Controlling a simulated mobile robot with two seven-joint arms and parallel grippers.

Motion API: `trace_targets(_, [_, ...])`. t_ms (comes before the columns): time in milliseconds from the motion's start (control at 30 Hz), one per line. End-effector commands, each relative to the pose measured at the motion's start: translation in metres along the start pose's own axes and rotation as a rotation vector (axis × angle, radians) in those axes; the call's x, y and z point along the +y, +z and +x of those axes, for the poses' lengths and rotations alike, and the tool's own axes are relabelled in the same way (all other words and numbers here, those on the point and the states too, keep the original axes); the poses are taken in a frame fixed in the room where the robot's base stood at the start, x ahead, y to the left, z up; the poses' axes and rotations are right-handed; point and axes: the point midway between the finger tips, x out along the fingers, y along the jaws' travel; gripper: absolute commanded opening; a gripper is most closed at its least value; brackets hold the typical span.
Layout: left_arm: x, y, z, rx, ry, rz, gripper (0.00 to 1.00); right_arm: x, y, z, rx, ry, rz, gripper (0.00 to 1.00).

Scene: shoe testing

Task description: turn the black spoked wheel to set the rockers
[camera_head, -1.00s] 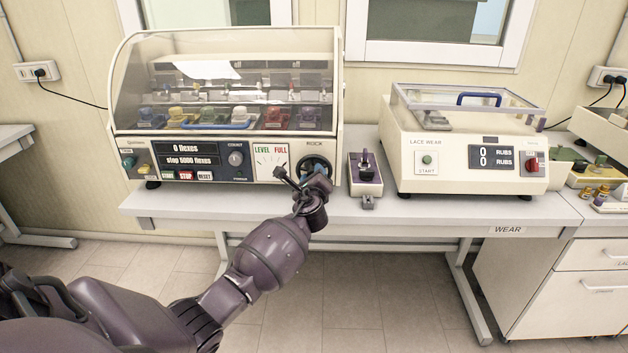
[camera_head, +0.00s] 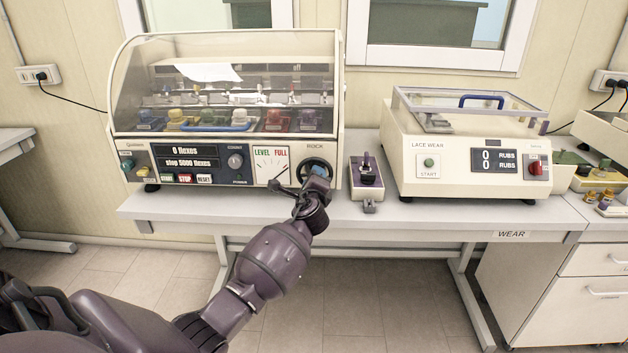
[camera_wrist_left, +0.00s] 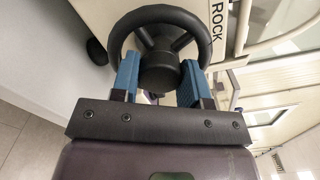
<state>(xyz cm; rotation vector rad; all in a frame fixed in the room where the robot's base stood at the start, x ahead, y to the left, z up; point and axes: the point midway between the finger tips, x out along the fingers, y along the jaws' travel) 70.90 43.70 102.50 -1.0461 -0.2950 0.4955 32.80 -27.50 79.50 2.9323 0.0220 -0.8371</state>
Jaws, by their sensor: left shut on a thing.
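The black spoked wheel (camera_wrist_left: 157,14) fills the top of the left wrist view, beside the word ROCK. In the head view it (camera_head: 317,163) sits at the lower right of the cream flex machine (camera_head: 130,150). My left gripper (camera_wrist_left: 160,85) is shut on the wheel, its two blue fingers at the near side of the rim, with the hub between them. The rockers (camera_head: 230,98) are under the clear hood, above a row of coloured shoes (camera_head: 240,116). The LEVEL FULL dial (camera_head: 271,165) is left of the wheel. My right gripper is out of view.
A small purple-topped device (camera_head: 366,180) stands close to the right of the wheel. The lace wear machine (camera_head: 425,160) is farther right.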

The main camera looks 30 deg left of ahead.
Motion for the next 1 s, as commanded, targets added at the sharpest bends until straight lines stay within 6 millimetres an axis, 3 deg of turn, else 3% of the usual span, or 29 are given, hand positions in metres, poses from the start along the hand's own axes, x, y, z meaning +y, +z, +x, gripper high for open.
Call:
trace_targets(100, [0.0,-0.001,0.0,0.001,0.001,0.0,0.18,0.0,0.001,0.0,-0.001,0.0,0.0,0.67])
trace_targets(133, [0.0,-0.001,0.0,0.001,0.001,0.0,0.43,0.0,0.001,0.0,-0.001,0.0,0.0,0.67])
trace_targets(300, [0.0,0.0,0.0,0.001,0.001,0.001,0.67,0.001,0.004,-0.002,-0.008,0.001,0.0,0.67])
trace_targets(667, [0.0,0.0,-0.005,0.001,0.0,0.002,0.67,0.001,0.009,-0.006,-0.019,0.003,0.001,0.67])
trace_targets(1000, [0.0,0.0,-0.056,0.001,0.001,0.0,0.67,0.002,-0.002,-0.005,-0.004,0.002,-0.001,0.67])
